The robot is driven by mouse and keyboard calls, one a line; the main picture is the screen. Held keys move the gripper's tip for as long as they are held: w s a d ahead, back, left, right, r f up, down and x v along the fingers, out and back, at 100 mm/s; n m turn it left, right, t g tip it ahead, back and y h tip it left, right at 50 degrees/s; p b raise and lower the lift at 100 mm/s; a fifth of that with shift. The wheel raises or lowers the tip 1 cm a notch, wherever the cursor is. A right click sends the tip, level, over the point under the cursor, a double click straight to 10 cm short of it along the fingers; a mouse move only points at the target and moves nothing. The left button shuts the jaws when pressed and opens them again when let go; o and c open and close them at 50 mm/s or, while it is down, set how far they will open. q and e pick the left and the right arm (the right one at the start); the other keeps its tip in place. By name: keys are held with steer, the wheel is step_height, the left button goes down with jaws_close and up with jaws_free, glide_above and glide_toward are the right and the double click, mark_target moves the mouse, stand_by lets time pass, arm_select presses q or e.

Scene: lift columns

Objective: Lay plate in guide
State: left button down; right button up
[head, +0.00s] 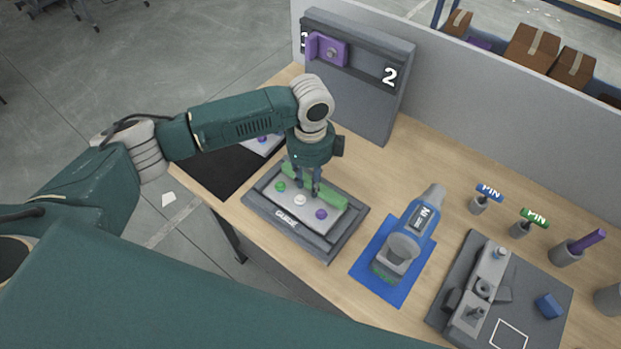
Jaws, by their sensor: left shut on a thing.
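A light grey plate (298,207) with green, white and purple dots and a raised green bar (331,200) is at the dark grey guide (330,245), which is labelled GUIDE. The plate looks to be within the guide's frame; I cannot tell if it rests fully on the bottom. My left gripper (305,190) points down from above and is shut on the plate at its green bar. The fingers and wrist hide part of the bar and the plate's far edge. My right gripper is not in view.
Another grey plate (259,147) lies on a black mat (215,165) behind my left arm. A blue tool (421,222) stands on a blue mat (372,285) to the right. Pin holders (478,206) and a grey fixture board (540,285) are further right. A panel marked 2 (380,105) stands behind.

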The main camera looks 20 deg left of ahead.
arm_select(q)
steer(key=c, duration=0.8)
jaws_free()
steer(key=shift+r, duration=0.1)
steer(key=shift+r, duration=0.1)
steer(key=shift+r+p, duration=2.3)
steer(key=shift+p, duration=0.45)
steer(key=shift+r+p, duration=0.65)
steer(key=shift+r, duration=0.35)
